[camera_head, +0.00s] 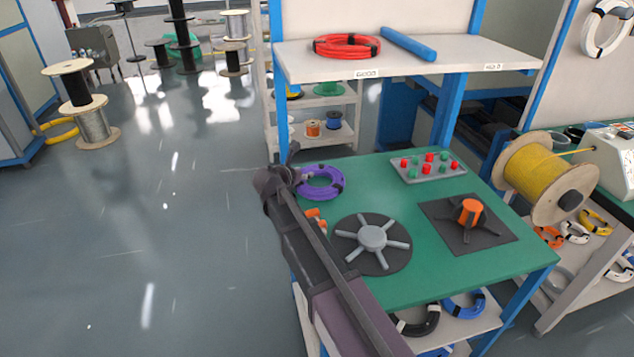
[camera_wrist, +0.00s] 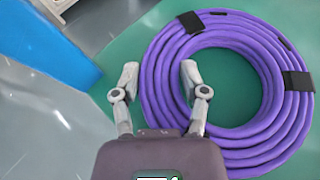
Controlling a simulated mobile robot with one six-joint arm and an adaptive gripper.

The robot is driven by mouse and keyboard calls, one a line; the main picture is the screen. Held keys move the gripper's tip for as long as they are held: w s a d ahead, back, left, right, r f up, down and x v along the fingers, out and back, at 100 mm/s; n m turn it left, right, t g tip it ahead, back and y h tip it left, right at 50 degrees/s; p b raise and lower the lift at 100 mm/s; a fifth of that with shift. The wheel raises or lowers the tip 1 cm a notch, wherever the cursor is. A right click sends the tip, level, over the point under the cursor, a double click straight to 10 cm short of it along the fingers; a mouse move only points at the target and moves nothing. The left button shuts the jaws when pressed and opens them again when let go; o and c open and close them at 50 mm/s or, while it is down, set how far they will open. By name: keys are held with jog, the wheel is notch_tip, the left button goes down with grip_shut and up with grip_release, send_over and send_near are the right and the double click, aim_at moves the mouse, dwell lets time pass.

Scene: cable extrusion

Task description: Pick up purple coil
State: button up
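The purple coil (camera_head: 321,183) lies flat on the green worktable (camera_head: 440,275) near its back left corner, bound with black bands. In the wrist view the coil (camera_wrist: 262,141) fills the right side. My gripper (camera_wrist: 158,72) is open and empty between its fingers. Its right fingertip appears over the coil's left inner edge and its left fingertip is outside the coil over green table; I cannot tell the height. In the head view my arm hides part of the table's left edge, and the gripper's fingers are hard to make out beside the coil.
On the table are a dark disc with a grey spoked hub (camera_head: 372,238), an orange piece on a black mat (camera_head: 470,212) and a button panel (camera_head: 428,167). A white shelf (camera_head: 420,62) with a red coil (camera_head: 347,46) stands behind. A yellow spool (camera_head: 545,178) is at right.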

grip_shut()
jog(key=shift+r, duration=0.2)
notch_tip(320, 180, up, 10)
jog(key=p, duration=1)
jog(key=shift+f, duration=0.2)
dwell(0.7)
